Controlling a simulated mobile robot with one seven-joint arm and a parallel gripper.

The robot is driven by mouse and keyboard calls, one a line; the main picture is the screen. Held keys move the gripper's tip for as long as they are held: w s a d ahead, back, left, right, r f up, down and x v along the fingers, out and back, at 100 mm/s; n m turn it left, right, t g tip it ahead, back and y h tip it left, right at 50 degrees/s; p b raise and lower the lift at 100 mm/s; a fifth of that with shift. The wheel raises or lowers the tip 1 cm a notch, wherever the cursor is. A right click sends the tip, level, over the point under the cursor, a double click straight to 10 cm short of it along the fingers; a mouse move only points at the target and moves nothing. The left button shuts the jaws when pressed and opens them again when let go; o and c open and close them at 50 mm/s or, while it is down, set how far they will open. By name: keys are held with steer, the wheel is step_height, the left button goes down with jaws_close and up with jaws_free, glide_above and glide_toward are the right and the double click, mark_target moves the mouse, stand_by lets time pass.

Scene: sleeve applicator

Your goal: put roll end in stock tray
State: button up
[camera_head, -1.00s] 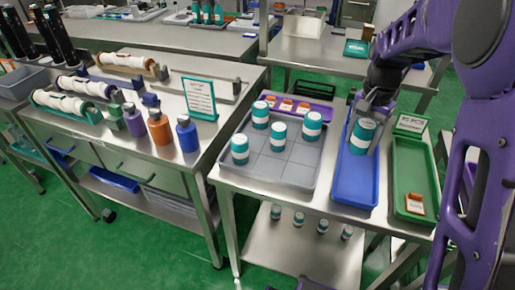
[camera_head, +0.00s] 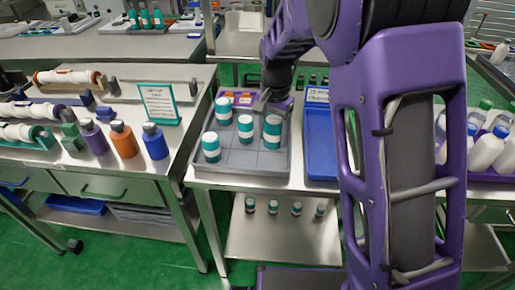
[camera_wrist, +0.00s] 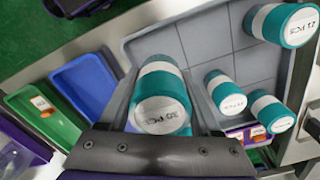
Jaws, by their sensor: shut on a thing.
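My gripper (camera_wrist: 160,100) is shut on a teal roll end (camera_wrist: 162,98) with a white band and a printed label on its end, seen between the fingers in the wrist view. In the head view my gripper (camera_head: 268,100) is over the right part of the grey gridded stock tray (camera_head: 237,157), with the roll end (camera_head: 273,131) below it. I cannot tell whether the roll end touches the tray floor. Other teal rolls (camera_head: 211,147) stand in the tray at its left and middle. My arm hides part of the area to the right.
A blue tray (camera_head: 320,150) lies right of the grey tray, with a green tray (camera_wrist: 42,112) beyond it. A purple tray (camera_head: 245,97) with small tags is behind. Bottles (camera_head: 154,142) and a sign stand on the left bench. Several small rolls sit on the lower shelf.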

mark_target(274, 119)
steer(key=shift+f+b, duration=0.35)
steer(key=shift+f, duration=3.15)
steer(key=shift+f, duration=0.2)
steer(key=o, duration=1.1)
steer(key=shift+o, duration=0.2)
step_height(274, 119, up, 12)
steer(key=shift+r+p, duration=0.25)
steer(key=shift+p, duration=0.55)
